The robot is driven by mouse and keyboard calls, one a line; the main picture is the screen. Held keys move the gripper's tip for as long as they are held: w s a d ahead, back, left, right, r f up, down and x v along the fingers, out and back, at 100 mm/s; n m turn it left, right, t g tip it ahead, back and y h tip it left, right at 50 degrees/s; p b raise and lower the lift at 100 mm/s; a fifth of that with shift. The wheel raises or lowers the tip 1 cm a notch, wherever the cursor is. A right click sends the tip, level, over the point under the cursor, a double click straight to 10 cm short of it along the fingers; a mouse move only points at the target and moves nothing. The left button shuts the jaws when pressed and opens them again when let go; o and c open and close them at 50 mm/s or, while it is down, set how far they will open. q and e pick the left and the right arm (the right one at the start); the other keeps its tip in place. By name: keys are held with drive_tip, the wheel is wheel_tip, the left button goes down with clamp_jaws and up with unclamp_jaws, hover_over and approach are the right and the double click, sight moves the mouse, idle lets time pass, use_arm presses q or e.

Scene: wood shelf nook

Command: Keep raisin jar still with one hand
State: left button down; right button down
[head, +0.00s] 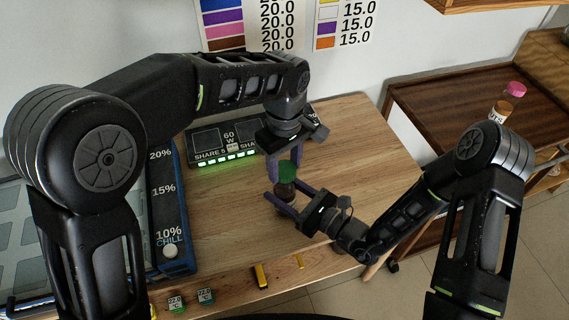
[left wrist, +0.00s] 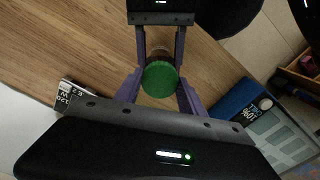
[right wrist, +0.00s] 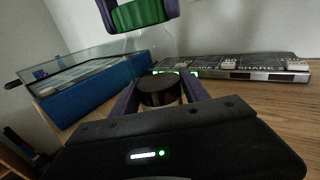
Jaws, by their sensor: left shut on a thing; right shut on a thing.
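The raisin jar stands upright over the wooden table, with a green lid (head: 287,170) on top and dark contents (head: 285,191) low in its clear body. My left gripper (head: 284,165) reaches down from above and is shut on the green lid, which also shows between its fingers in the left wrist view (left wrist: 160,79). My right gripper (head: 281,200) comes from the front right and is shut around the lower jar body (right wrist: 160,90). In the right wrist view the lid (right wrist: 138,15) is above the clear glass. I cannot tell whether the lid is loose.
A scale-like panel (head: 205,138) with green lights lies behind the jar. A blue-edged glass-topped chiller (head: 177,215) is at the left. The table right of the jar is clear.

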use_arm(q)
drive_tip(key=m, duration=1.5)
drive_tip(key=shift+m, duration=0.4)
drive_tip(key=m, duration=0.6)
drive_tip(key=c, duration=0.7)
unclamp_jaws()
drive_tip(key=shift+r, duration=2.2)
drive_tip(key=shift+c, duration=0.2)
